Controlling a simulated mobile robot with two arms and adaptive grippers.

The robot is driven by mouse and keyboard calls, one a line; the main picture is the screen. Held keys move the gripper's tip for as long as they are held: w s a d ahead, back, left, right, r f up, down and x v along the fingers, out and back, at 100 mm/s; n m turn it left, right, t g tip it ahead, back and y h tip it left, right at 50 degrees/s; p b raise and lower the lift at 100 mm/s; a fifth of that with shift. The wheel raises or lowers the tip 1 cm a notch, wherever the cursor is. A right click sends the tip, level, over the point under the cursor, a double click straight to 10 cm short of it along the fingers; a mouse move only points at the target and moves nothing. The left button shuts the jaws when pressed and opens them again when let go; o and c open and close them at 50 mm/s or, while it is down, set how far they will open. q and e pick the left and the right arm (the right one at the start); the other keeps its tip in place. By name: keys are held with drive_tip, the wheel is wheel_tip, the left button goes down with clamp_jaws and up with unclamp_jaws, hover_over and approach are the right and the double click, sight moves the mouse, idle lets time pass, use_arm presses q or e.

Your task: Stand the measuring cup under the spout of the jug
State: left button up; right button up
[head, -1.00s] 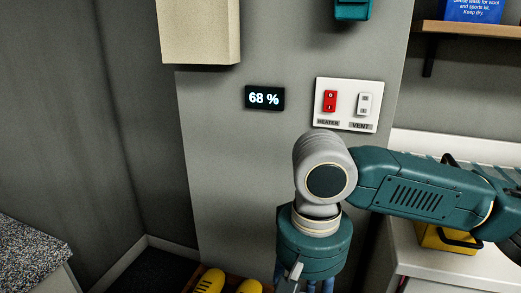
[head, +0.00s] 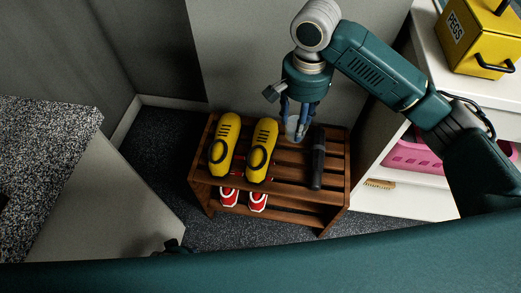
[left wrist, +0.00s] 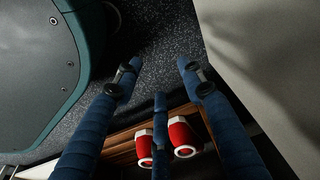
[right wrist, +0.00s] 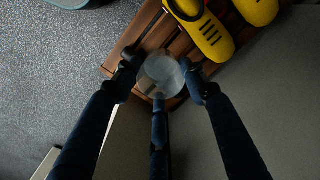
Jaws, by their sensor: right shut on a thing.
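The measuring cup (head: 293,128) is a clear, see-through cup at the back edge of a wooden rack. My right gripper (head: 297,118) points down with its fingers around it, shut on it. In the right wrist view the cup (right wrist: 160,72) sits between the fingertips, over the slats' edge; I cannot tell whether it touches the rack. My left gripper (left wrist: 160,76) has its fingers apart with nothing between them, above the dark floor near the red-and-white shoes. No jug or spout shows in any view now.
The wooden rack (head: 285,187) holds yellow shoes (head: 225,142), a dark cylinder (head: 318,160) and red-and-white shoes (head: 257,201) below. At right, a white shelf unit (head: 405,205) holds a pink basket (head: 410,158) and a yellow PEGS box (head: 482,38). A speckled-top block (head: 40,150) stands left.

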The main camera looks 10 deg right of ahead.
wheel_tip(320, 180, down, 2)
drive_tip(key=shift+d+f+b, duration=0.15)
drive_tip(key=shift+f+b, duration=0.05)
drive_tip(key=shift+b, duration=0.1)
wheel_tip(320, 180, down, 4)
drive_tip(key=shift+d+f+b, duration=0.1)
drive_tip(key=shift+f+b, duration=0.1)
drive_tip(key=shift+b, duration=0.4)
drive_tip(key=shift+f+b, duration=1.95)
drive_tip(key=shift+f, duration=5.1)
use_arm(q)
wheel_tip(320, 180, up, 19)
drive_tip(key=w+t, duration=0.1)
drive_tip(key=w, duration=0.1)
drive_tip(key=shift+d, duration=0.4)
drive_tip(key=shift+w, duration=0.15)
use_arm(e)
drive_tip(key=shift+w, duration=0.1)
use_arm(q)
drive_tip(key=shift+f, duration=0.4)
use_arm(e)
drive_tip(key=o, duration=1)
drive_tip(key=shift+f, duration=0.1)
